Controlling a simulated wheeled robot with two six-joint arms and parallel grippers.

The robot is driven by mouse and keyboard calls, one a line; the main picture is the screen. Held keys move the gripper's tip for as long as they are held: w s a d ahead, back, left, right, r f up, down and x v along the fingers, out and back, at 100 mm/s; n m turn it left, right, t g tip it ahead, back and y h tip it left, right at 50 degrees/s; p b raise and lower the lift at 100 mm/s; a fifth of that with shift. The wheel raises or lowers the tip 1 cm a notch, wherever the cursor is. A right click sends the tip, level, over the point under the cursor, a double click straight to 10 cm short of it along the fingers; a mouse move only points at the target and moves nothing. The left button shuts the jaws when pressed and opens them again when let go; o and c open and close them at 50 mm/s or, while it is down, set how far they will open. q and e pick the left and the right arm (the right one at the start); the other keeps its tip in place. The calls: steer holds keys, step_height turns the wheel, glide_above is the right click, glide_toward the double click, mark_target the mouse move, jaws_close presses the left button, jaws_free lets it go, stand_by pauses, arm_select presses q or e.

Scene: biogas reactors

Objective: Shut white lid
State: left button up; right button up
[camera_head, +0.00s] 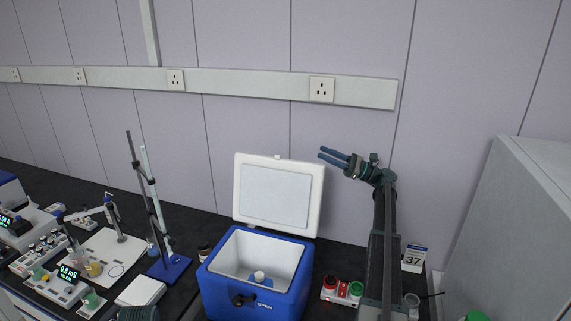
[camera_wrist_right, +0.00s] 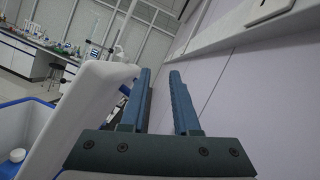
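The white lid (camera_head: 277,194) stands open, upright at the back of the blue cooler box (camera_head: 255,292). Its inner panel faces me. A small white-topped item (camera_head: 260,276) is inside the box. My right gripper (camera_head: 321,153) is just above and beside the lid's upper right corner, fingers pointing left. In the right wrist view the two blue fingers (camera_wrist_right: 161,72) are parted with nothing between them, and the lid (camera_wrist_right: 92,108) is beside the left finger; I cannot tell if they touch. The box (camera_wrist_right: 30,122) shows at the left there. My left gripper is not identifiable in view.
A stand with a blue base (camera_head: 170,268) and a white pad (camera_head: 141,290) are left of the box. A red and green button unit (camera_head: 342,291) and a "37" sign (camera_head: 414,259) are to the right. The wall is close behind the lid. A grey cabinet (camera_head: 525,220) is far right.

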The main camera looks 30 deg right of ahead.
mark_target(290, 164)
step_height(290, 164, down, 10)
steer(key=r+b, duration=0.1)
steer(key=b, duration=0.8)
steer(key=p+x, duration=0.4)
steer(key=x, duration=0.8)
steer(key=shift+a+f, duration=0.1)
steer(key=shift+a, duration=0.15)
steer(key=shift+w+a+p, duration=0.3)
steer(key=shift+w+a, duration=0.1)
steer(key=shift+c, duration=0.3)
jaws_close()
